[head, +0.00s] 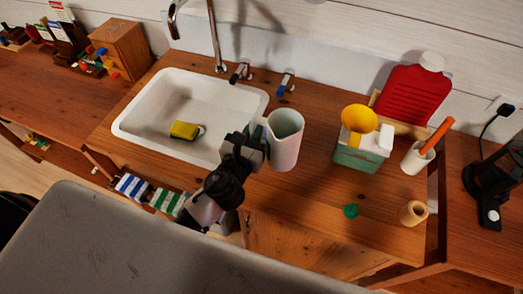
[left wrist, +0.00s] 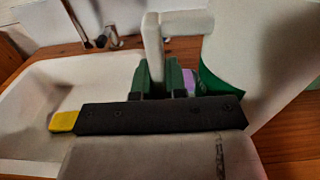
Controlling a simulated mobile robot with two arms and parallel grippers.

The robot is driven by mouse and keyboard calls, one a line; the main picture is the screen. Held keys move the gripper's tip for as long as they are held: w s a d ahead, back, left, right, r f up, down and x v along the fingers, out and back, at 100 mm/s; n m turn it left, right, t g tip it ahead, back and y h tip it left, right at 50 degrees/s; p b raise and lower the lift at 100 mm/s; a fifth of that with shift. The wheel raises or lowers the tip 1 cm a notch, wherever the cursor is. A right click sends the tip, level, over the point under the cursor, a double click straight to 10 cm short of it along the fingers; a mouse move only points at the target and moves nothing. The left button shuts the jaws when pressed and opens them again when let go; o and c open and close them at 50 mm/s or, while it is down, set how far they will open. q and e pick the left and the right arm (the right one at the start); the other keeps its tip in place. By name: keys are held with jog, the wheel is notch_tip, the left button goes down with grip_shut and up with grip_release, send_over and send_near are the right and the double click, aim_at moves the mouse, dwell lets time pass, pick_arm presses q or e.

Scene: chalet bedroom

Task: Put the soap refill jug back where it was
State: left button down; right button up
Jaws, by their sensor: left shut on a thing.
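The white soap refill jug (head: 285,148) is upright beside the right end of the sink, its open top showing in the head view. My left gripper (head: 257,142) comes from its left side and is shut on its handle. In the left wrist view the fingers (left wrist: 165,78) close around the pale handle (left wrist: 153,45), and the jug's body (left wrist: 245,50) fills the right. I cannot tell whether its base touches the counter. The jug's lower part is partly hidden in the wrist view. My right gripper is not in view.
The white sink (head: 150,110) holds a yellow sponge (head: 184,130). To the right stand a green-and-white container (head: 355,160) with a yellow funnel (head: 359,117), a white cup (head: 414,160) and a small wooden cup (head: 413,213). A green cap (head: 350,211) lies in front. The wooden counter (head: 305,200) is clear near the jug.

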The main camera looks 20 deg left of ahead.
pick_arm(q)
jog(key=shift+f, duration=0.75)
jog(key=shift+f+b, duration=0.3)
notch_tip(320, 180, down, 3)
jog(key=shift+a+f+b, duration=0.15)
jog(key=shift+f+b, duration=0.05)
jog(key=shift+b, duration=0.7)
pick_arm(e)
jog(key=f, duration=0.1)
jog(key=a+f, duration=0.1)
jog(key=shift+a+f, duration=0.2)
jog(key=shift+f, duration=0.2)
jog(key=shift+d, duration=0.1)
pick_arm(q)
jog(key=shift+f, duration=0.25)
jog(key=c, duration=1.2)
grip_release()
jog(key=shift+o, duration=0.2)
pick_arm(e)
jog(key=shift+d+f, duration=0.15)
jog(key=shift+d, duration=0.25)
